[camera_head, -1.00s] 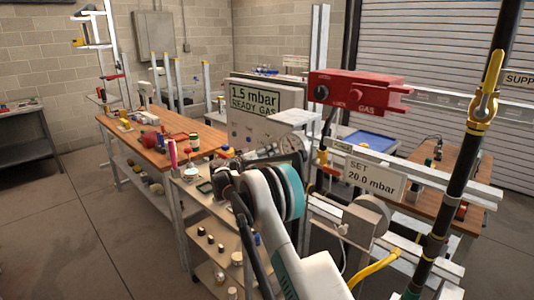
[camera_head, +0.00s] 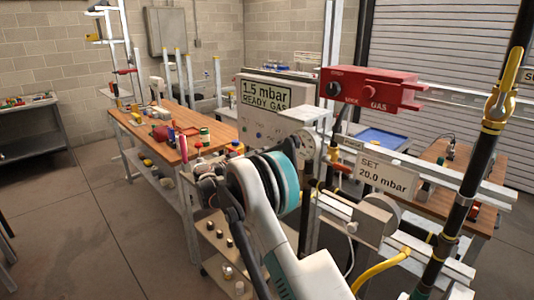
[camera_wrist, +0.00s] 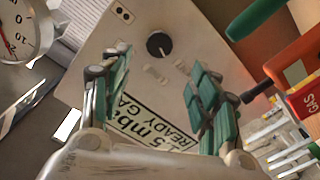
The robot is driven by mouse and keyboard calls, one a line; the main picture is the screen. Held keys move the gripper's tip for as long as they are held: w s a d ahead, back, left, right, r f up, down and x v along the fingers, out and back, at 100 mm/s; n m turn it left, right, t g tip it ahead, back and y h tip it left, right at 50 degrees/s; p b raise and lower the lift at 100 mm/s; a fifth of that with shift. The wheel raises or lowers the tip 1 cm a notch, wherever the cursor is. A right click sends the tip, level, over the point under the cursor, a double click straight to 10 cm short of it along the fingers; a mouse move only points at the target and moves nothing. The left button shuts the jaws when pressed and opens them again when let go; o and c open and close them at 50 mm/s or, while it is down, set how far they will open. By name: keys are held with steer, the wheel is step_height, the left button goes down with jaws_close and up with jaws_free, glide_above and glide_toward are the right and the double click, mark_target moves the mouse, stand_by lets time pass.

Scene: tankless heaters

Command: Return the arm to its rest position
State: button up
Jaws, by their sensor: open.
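My gripper (camera_wrist: 160,100) shows in the wrist view with its two green-padded fingers spread apart and nothing between them. Behind the fingers is a pale panel (camera_wrist: 185,25) with a black knob (camera_wrist: 159,45) and a "1.5 mbar READY GAS" label, seen tilted. In the head view my arm (camera_head: 275,225) rises from the bottom centre and bends at a teal-ringed joint. The gripper itself is hard to make out there. The panel (camera_head: 262,120) stands behind the arm.
A red gas box (camera_head: 370,90) is mounted right of the panel. A round gauge (camera_wrist: 22,30) is at the wrist view's upper left. A black pipe with a yellow valve lever (camera_head: 507,75) stands at right. A wooden workbench (camera_head: 175,120) with small items is at left. Open floor lies front left.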

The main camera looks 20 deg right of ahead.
steer(key=shift+s+a, duration=0.25)
steer(key=shift+a, duration=0.4)
steer(key=s+a+r+n+y, duration=0.15)
steer(key=s+r+y, duration=0.3)
steer(key=s, duration=0.65)
steer(key=s+a+r+n+y, duration=0.1)
steer(key=s+r+n+y, duration=0.4)
steer(key=s, duration=0.6)
steer(key=s+a+f+y, duration=0.2)
steer(key=s+a, duration=0.2)
steer(key=s, duration=0.6)
steer(key=s+a+f+n+y, duration=0.1)
steer(key=s+a+f+y, duration=0.2)
steer(key=s, duration=0.7)
steer(key=s+a+f+t+y, duration=0.1)
steer(key=s+a, duration=0.4)
steer(key=s, duration=0.5)
steer(key=shift+s+a+f+y, duration=0.4)
steer(key=shift+f+y, duration=0.25)
steer(key=shift+y, duration=0.1)
